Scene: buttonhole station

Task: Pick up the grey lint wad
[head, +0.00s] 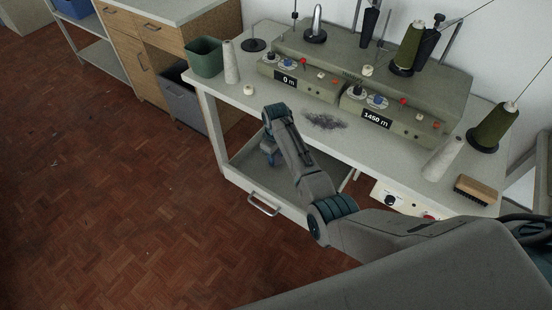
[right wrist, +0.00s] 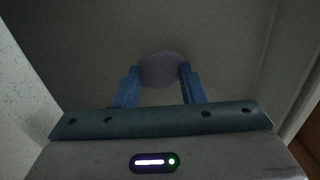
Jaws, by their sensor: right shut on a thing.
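The grey lint wad (right wrist: 161,67) shows in the right wrist view as a roundish grey lump between the two blue fingers. My right gripper (right wrist: 159,80) is shut on it. In the head view my right gripper (head: 269,160) points down into the open grey drawer (head: 240,170) under the table, and the wad cannot be made out there. Whether the wad touches the drawer floor, I cannot tell. My left gripper is not in view.
Above the drawer is the white table (head: 235,110) with dark lint (head: 325,121) spread on it. A green bin (head: 205,58), a white cone (head: 231,62), the grey-green winding machine (head: 345,60) and a brush (head: 475,190) stand on it. The floor at left is clear.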

